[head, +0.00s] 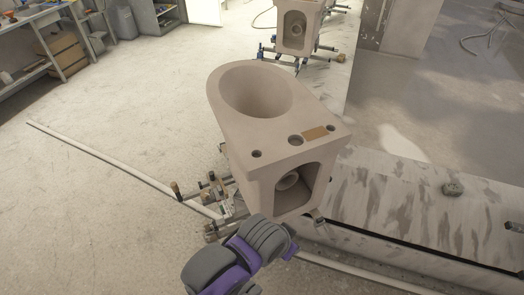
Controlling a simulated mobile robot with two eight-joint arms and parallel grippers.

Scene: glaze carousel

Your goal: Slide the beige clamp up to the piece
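The piece (268,127) is a beige-grey, unglazed toilet bowl with a round opening on top and a tan label near its rear holes. It sits on a low support frame (213,204) of metal bars and small upright clamp parts, some with brown or tan tips. A tan-tipped upright (176,190) stands apart from the piece on its left. I cannot tell for certain which part is the beige clamp. One of my grey and purple arms reaches up from the bottom edge to the near side of the piece. I see no gripper fingers on it; my other arm is out of view.
A long white rail (120,166) lies across the pale floor at left. A streaked light platform (400,208) with a small grey lump (453,189) extends right. A second bowl (300,27) stands on its frame behind. A workbench (40,30) is at upper left. The left floor is mostly clear.

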